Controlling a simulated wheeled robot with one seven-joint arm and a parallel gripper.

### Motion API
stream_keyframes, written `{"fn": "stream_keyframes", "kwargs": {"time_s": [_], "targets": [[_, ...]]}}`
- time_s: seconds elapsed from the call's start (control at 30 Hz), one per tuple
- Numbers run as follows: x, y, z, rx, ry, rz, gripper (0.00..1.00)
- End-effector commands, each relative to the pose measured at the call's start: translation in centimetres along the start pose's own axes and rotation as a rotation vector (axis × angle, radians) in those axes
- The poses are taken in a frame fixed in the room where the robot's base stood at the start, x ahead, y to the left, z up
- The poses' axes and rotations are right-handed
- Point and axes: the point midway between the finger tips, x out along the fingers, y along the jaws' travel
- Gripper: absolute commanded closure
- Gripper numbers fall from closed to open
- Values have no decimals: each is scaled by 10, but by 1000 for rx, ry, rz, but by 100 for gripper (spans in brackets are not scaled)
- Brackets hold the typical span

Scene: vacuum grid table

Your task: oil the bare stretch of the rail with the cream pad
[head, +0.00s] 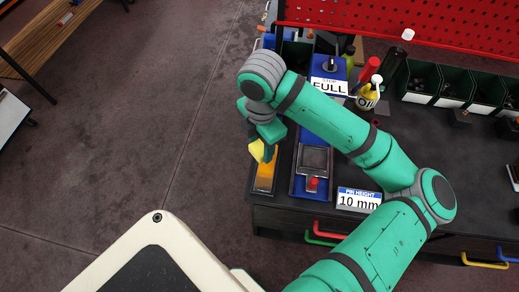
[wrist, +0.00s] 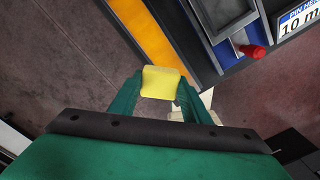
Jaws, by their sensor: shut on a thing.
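My gripper (head: 265,150) is shut on a pale yellow pad (head: 257,150), the cream pad. In the wrist view the same pad (wrist: 160,82) sits between the two green fingers of my gripper (wrist: 158,98). An orange strip (head: 265,178) lies in a dark frame along the left edge of the bench, and it also shows in the wrist view (wrist: 143,36). The pad overlaps one end of this strip in both views; I cannot tell whether it touches. No rail can be told apart for sure, and my arm hides part of this area.
Right of the strip is a blue fixture (head: 297,185) with a grey plate and red knob (head: 312,183). A "10 mm" sign (head: 358,199) stands beside it. A yellow oil bottle (head: 368,96), a "FULL" sign (head: 329,86) and dark bins (head: 455,84) are farther back.

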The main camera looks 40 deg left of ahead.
Motion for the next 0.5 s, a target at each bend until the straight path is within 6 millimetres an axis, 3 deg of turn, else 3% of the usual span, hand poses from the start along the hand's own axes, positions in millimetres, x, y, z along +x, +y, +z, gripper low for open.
{"fn": "stream_keyframes", "kwargs": {"time_s": [0.3, 0.5], "targets": [[-29, 0, 0, -1, -2, 1, 81], [-38, 1, -2, -5, 0, 0, 81]]}}
